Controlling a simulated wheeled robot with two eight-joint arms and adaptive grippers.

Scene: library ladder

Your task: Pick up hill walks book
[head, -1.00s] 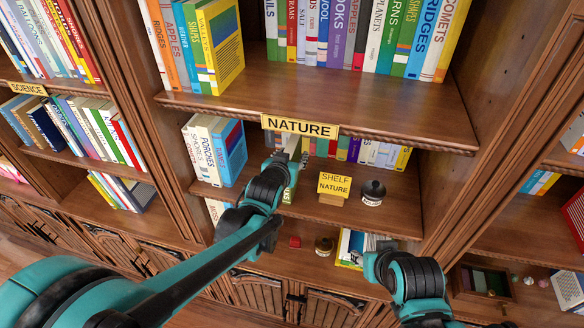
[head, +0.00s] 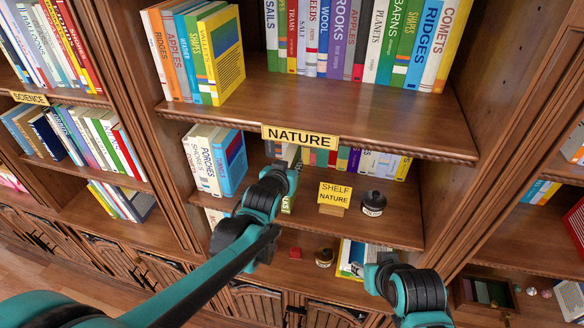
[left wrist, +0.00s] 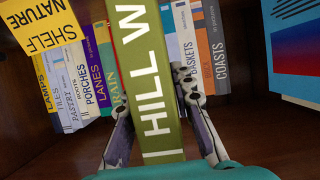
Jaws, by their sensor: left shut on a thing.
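The hill walks book (left wrist: 148,85) is olive green with large white letters reading "HILL W" in the left wrist view. Its top runs out of the frame. My left gripper (left wrist: 153,105) is shut on it, one finger on each side of the book. In the head view my left gripper (head: 285,165) is at the middle shelf under the NATURE sign, and my own wrist hides most of it and the book. My right gripper (head: 384,258) is low at centre right in the head view, mostly hidden by its own wrist, so its jaws do not show clearly.
A row of books (left wrist: 90,85) stands behind the held book. A yellow SHELF NATURE sign (head: 334,195) and a dark round jar (head: 373,203) stand to the right on the middle shelf. The upper shelf board (head: 330,112) overhangs it. White and blue books (head: 230,160) stand at left.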

